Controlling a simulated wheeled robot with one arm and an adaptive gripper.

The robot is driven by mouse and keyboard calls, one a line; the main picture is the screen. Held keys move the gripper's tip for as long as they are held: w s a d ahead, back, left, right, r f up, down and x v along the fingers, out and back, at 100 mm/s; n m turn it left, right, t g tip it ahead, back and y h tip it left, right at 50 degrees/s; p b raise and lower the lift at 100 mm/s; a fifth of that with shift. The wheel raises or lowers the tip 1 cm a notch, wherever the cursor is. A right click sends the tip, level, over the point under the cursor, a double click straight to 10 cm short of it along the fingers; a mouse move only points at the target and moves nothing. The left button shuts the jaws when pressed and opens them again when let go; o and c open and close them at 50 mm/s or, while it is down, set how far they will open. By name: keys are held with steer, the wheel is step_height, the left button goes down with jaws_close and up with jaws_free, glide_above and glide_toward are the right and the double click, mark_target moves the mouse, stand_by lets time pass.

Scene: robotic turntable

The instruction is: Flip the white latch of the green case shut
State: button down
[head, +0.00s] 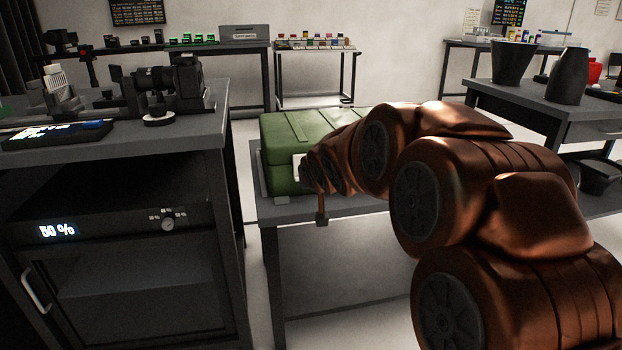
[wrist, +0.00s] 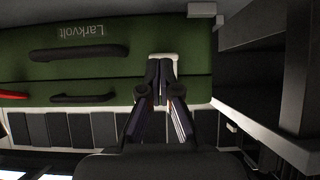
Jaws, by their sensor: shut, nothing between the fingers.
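The green case (head: 285,133) sits on a grey table, its front facing my arm. In the wrist view the case (wrist: 120,62) shows a dark handle, a seam across its face and upside-down "Larkvolt" lettering. My gripper (wrist: 160,82) is shut and empty, in front of the latch and the seam. Whether the tips touch the latch is unclear. In the head view a white piece (head: 298,166) shows beside my arm's end, which hides my gripper.
The grey table (head: 340,205) has little free top around the case. A dark cabinet with a "50 %" display (head: 110,225) stands close on the left. A table with two black vessels (head: 567,76) stands on the right. Dark shelving (wrist: 265,75) stands close on the right in the wrist view.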

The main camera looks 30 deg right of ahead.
steer(key=s+a+r+p, duration=0.2)
steer(key=s+a+p, duration=0.1)
steer(key=s, duration=0.7)
steer(key=shift+s+a+r, duration=0.15)
steer(key=shift+a+r, duration=0.05)
steer(key=shift+a, duration=0.1)
